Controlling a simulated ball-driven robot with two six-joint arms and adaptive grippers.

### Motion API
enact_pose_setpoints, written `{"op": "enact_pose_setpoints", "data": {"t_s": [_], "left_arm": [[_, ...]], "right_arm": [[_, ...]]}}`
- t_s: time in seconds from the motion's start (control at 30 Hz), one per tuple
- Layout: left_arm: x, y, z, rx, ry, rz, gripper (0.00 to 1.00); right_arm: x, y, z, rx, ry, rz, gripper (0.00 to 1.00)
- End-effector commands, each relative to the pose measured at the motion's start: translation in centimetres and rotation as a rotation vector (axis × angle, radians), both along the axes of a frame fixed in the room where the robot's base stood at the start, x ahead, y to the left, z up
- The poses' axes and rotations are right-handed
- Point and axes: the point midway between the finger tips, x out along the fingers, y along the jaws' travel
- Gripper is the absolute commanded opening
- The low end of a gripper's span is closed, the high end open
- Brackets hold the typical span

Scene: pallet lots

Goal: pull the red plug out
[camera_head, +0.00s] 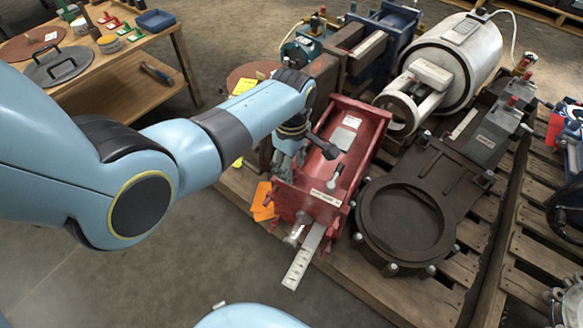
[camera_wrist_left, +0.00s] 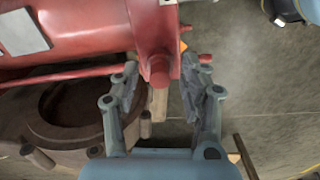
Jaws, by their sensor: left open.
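A red round stub, which looks like the red plug (camera_wrist_left: 158,70), sticks out from the end of a red machine body (camera_wrist_left: 90,28) in the left wrist view. My left gripper (camera_wrist_left: 160,78) is open, with one finger on each side of the stub, and I cannot tell whether either finger touches it. In the head view my left gripper (camera_head: 287,160) is over the left side of the red machine body (camera_head: 360,128). The plug is hidden there behind the gripper and arm. My right gripper is not in view.
A dark round-flanged casting (camera_head: 445,185) stands right of the red machine on a wooden pallet (camera_head: 375,295). A white cylinder (camera_head: 465,50) is behind. Orange tags (camera_head: 263,200) hang at the left. A wooden workbench (camera_head: 125,80) is at the back left. The front-left floor is clear.

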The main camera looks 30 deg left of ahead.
Motion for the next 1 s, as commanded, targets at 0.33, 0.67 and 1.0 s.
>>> {"op": "enact_pose_setpoints", "data": {"t_s": [0.33, 0.67, 1.0], "left_arm": [[0.02, 0.01, 0.11, 0.0, 0.0, 0.0, 0.44], [0.0, 0.01, 0.0, 0.0, 0.0, 0.0, 0.32], [0.0, 0.0, 0.0, 0.0, 0.0, 0.0, 0.0]], "right_arm": [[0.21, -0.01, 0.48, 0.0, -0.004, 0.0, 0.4], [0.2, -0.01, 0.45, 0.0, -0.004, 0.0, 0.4], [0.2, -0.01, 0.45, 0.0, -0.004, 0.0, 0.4]]}}
